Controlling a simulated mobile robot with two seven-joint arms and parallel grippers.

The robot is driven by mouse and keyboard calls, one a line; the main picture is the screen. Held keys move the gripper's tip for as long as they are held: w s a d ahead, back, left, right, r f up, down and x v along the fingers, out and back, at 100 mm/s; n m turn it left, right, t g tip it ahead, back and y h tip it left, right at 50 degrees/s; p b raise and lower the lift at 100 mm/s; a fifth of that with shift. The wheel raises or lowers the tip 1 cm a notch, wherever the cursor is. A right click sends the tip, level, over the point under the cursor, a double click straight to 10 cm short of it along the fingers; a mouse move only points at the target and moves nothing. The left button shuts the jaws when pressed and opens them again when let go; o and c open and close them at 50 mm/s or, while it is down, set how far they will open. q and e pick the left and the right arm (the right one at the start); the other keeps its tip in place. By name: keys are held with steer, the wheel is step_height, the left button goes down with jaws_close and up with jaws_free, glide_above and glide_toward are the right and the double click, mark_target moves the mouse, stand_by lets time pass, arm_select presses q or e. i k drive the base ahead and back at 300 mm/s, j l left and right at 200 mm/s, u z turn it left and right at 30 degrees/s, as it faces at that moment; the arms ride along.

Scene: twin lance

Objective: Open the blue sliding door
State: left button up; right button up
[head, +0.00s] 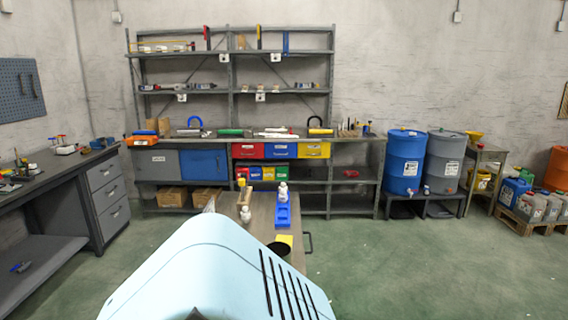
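The blue sliding door (204,164) is a flat blue panel in the lower part of the shelving unit at the back wall. It sits side by side with a grey panel (157,163) that carries a white label. No opening shows between the two panels, and what is behind them is hidden. Neither of my grippers shows in the head view.
A cart (262,220) with white bottles and a blue tray stands between me and the shelving. A grey workbench (60,190) is at the left. Blue (404,160) and grey (443,160) drums stand at the right. The green floor is clear at the right front.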

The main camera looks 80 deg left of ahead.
mark_target(195, 164)
steer(key=u, duration=3.2)
steer(key=i+j+u, duration=0.3)
steer(key=u, duration=0.15)
steer(key=i+j+u, duration=0.55)
steer(key=i+u, duration=0.2)
steer(key=u, duration=0.15)
steer(key=i+j+z, duration=0.1)
steer(key=i, duration=0.3)
steer(key=i+j, duration=0.15)
steer(key=i, duration=0.2)
steer(key=i+j+z, duration=0.15)
steer(key=i, duration=0.25)
steer(key=i+l+z, duration=0.1)
steer(key=i+z, duration=0.3)
steer(key=i+l+z, duration=0.1)
steer(key=z, duration=0.3)
steer(key=i+j+z, duration=0.1)
steer(key=i+z, duration=0.75)
steer(key=i, duration=0.85)
